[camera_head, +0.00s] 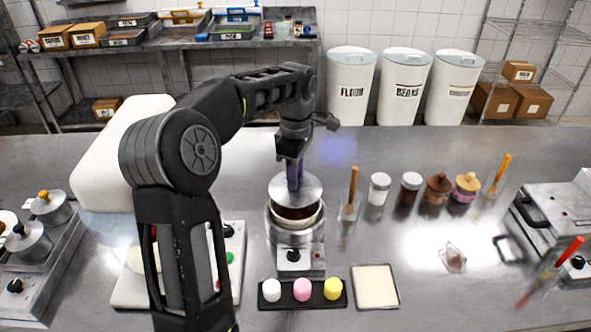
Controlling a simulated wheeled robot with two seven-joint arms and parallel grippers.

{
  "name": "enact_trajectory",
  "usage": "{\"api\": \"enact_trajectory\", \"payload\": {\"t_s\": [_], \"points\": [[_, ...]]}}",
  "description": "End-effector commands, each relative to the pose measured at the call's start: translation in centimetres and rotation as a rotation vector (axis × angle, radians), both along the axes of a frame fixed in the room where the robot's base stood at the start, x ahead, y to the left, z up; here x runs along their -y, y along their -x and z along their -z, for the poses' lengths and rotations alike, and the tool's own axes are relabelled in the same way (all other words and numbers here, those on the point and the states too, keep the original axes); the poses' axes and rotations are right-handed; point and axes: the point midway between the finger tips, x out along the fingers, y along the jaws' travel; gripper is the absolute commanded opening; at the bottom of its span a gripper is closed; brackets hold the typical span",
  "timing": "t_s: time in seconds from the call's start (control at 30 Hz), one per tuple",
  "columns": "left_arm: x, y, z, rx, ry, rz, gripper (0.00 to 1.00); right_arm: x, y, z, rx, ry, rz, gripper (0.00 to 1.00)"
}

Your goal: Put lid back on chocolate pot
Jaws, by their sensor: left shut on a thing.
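The chocolate pot (282,234) is a round metal warmer with a pale inner rim and dark chocolate showing inside. It stands on the table at the middle of the view. The round silver lid (308,190) is over the back part of the pot, and the front of the opening shows uncovered. I cannot tell whether the lid touches the rim. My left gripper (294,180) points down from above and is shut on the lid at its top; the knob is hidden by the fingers. My right gripper is not in view.
A black tray (318,304) with white, pink and yellow pieces and a pale square tray (375,287) lie in front. A cup with an orange-handled tool (350,198) and several jars (379,189) stand right. A white machine (110,160) is left.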

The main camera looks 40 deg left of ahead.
Motion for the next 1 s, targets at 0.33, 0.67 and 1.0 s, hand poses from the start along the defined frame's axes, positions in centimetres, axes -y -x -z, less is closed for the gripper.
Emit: {"api": "enact_trajectory", "payload": {"t_s": [0.33, 0.67, 1.0], "points": [[0.1, 0.0, 3.5, -0.001, 0.001, 0.001, 0.0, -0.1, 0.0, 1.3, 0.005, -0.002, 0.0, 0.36], [0.0, 0.0, 4.1, -0.001, 0.0, 0.0, 0.0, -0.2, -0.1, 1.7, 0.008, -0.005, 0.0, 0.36], [0.0, 0.0, 4.0, -0.001, 0.0, 0.0, 0.0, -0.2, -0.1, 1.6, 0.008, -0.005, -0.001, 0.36]]}}
